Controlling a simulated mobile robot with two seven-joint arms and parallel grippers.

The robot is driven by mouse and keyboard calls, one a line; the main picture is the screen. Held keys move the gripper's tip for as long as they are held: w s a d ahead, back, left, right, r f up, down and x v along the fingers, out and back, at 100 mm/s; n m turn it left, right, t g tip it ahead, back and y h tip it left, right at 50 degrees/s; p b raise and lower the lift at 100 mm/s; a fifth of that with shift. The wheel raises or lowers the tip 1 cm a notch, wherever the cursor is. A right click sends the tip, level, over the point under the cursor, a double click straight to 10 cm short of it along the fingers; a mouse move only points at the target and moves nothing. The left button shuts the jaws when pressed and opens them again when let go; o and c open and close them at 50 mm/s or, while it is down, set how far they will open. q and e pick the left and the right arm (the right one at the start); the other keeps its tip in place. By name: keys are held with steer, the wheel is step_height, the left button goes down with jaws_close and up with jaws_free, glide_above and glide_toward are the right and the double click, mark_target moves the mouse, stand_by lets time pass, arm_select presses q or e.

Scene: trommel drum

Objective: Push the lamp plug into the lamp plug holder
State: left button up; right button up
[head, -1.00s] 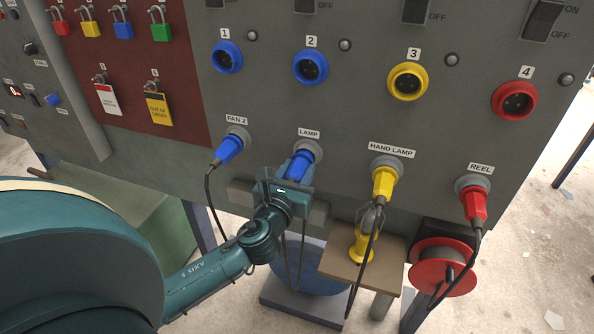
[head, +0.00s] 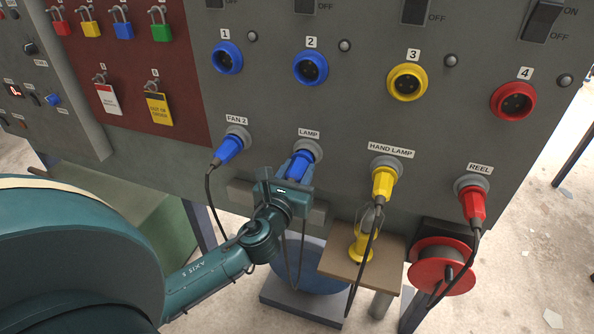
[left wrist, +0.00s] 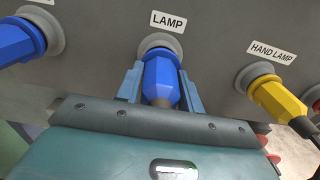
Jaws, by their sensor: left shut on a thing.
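The blue lamp plug (head: 300,164) is at the grey lamp plug holder (head: 309,150), under the LAMP label. My left gripper (head: 292,174) is shut on the plug from below. In the left wrist view the plug (left wrist: 161,78) stands between the two fingers of my left gripper (left wrist: 160,88). Its front end meets the round grey holder (left wrist: 160,43); how deep it sits cannot be told. The plug's cable hangs below the gripper. My right gripper is not in view.
The blue FAN 2 plug (head: 230,148) is close on the left. The yellow HAND LAMP plug (head: 383,183) and red REEL plug (head: 472,203) are on the right. Numbered sockets sit above. A yellow hand lamp (head: 362,245) stands on a small shelf (head: 345,268) below.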

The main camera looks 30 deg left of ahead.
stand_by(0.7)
arm_select(q)
steer(key=shift+w+a+p, duration=0.1)
steer(key=shift+w+p, duration=0.2)
steer(key=shift+w, duration=0.1)
steer(key=o, duration=1.3)
steer(key=shift+o, duration=0.2)
